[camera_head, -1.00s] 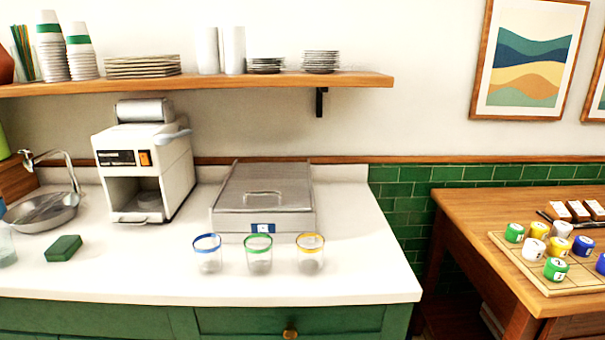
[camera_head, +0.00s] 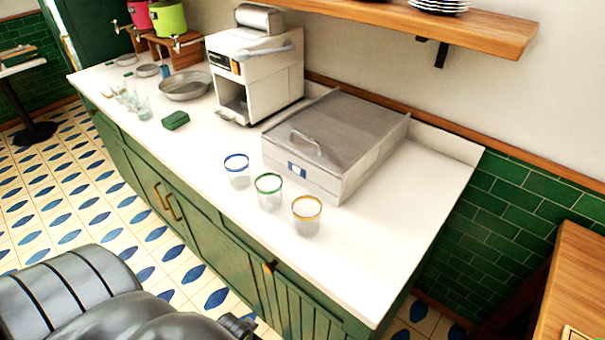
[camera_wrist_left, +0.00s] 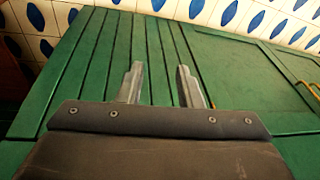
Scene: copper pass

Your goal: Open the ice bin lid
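The ice bin (camera_head: 325,185) is a low steel box on the white counter, with a small blue-and-white label on its front. Its flat grey lid (camera_head: 345,125) is shut, and a bar handle (camera_head: 306,141) stands on the lid near the front. My left gripper (camera_wrist_left: 162,88) shows in the left wrist view, its two fingers apart with nothing between them, in front of the green cabinet. In the head view only part of my dark arm shows at bottom left. My right gripper is not in view.
Three glasses, blue-rimmed (camera_head: 237,172), green-rimmed (camera_head: 269,192) and yellow-rimmed (camera_head: 306,216), stand in front of the bin. A white machine (camera_head: 265,75) stands left of it. A shelf (camera_head: 480,25) overhangs behind. The counter (camera_head: 420,190) is clear to the right of the bin.

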